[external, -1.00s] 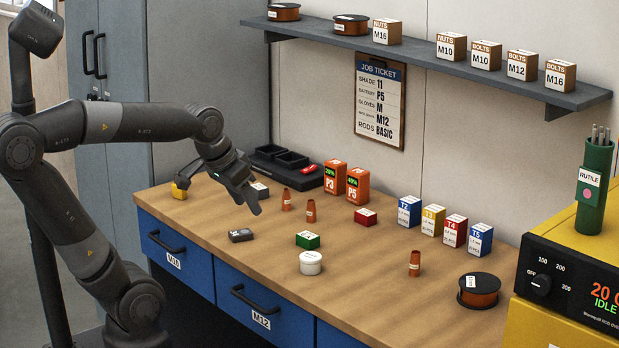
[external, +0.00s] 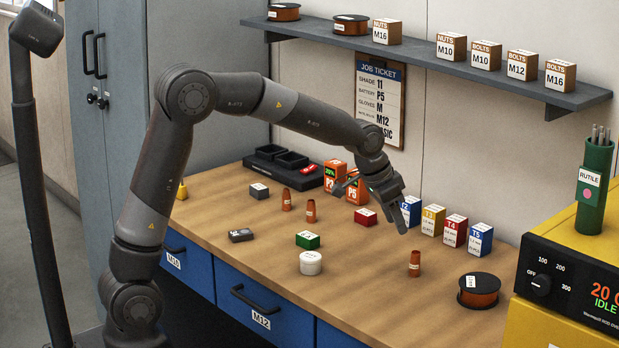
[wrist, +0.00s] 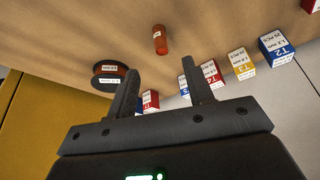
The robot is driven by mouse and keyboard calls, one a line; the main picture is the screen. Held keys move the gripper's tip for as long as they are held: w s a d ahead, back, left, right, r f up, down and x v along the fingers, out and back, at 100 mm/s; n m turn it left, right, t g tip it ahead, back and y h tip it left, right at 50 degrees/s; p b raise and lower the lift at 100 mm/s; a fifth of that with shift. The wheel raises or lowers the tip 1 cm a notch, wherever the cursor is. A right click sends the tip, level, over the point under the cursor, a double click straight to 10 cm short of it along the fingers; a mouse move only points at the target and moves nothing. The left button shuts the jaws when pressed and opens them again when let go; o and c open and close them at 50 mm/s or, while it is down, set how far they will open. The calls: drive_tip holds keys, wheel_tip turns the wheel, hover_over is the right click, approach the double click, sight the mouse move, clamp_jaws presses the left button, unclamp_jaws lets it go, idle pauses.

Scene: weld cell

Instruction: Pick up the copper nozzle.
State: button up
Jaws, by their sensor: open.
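A copper nozzle (external: 414,264) stands upright on the front right part of the bench, left of the wire spool. In the wrist view this orange-brown nozzle (wrist: 160,41) shows beyond my fingertips, roughly in line with the gap between them. Two similar copper nozzles, one (external: 286,200) and another (external: 311,211), stand further left. My gripper (external: 371,210) is open and empty, above the bench near the red box and the blue T2 box. It also shows in the wrist view (wrist: 160,69), its two fingers apart.
A wire spool (external: 479,290) lies right of the nearest nozzle. Several labelled boxes, such as the yellow one (external: 432,220), line the back. A white jar (external: 310,263) and green box (external: 307,240) stand left. The yellow welder (external: 557,330) bounds the right.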

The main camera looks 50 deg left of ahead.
sight(414, 253)
drive_tip(key=x, duration=0.5)
drive_tip(key=d+x, duration=0.1)
drive_tip(key=x, duration=0.1)
drive_tip(key=shift+w+r, duration=0.1)
drive_tip(key=shift+w, duration=0.3)
drive_tip(key=shift+a+x, duration=0.2)
drive_tip(key=shift+x, duration=2.6)
drive_tip(key=shift+w, duration=0.1)
clamp_jaws()
